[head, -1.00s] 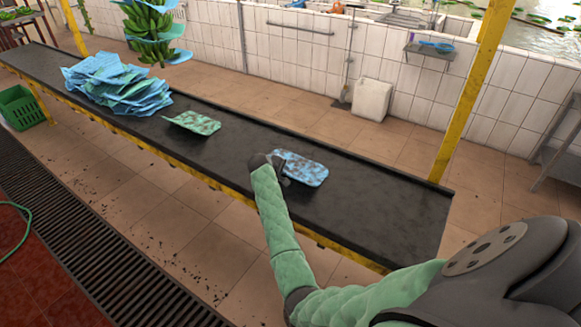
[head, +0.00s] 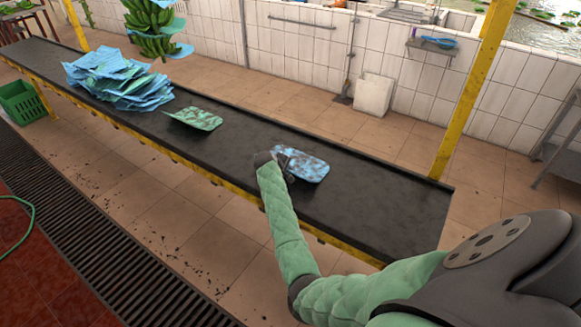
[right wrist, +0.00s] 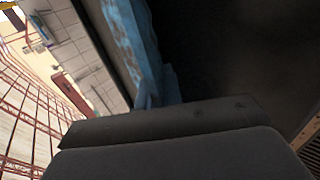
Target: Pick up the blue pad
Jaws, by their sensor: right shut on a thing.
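The blue pad (head: 304,165) is light blue with darker blotches and lies over the dark belt table (head: 380,193), right of a green pad. My right gripper (head: 287,174) is at the left edge of the blue pad and is shut on it; its fingers are small and partly hidden behind the wrist. In the right wrist view the blue pad (right wrist: 138,45) shows as an upright strip beyond the dark gripper body. I cannot tell how far the pad is off the belt. My left gripper is not in view.
A green pad (head: 196,119) lies on the belt to the left. A tall stack of blue pads (head: 117,80) stands farther left. Bananas with blue pads (head: 152,28) hang behind it. A yellow post (head: 472,90) rises at the belt's right end.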

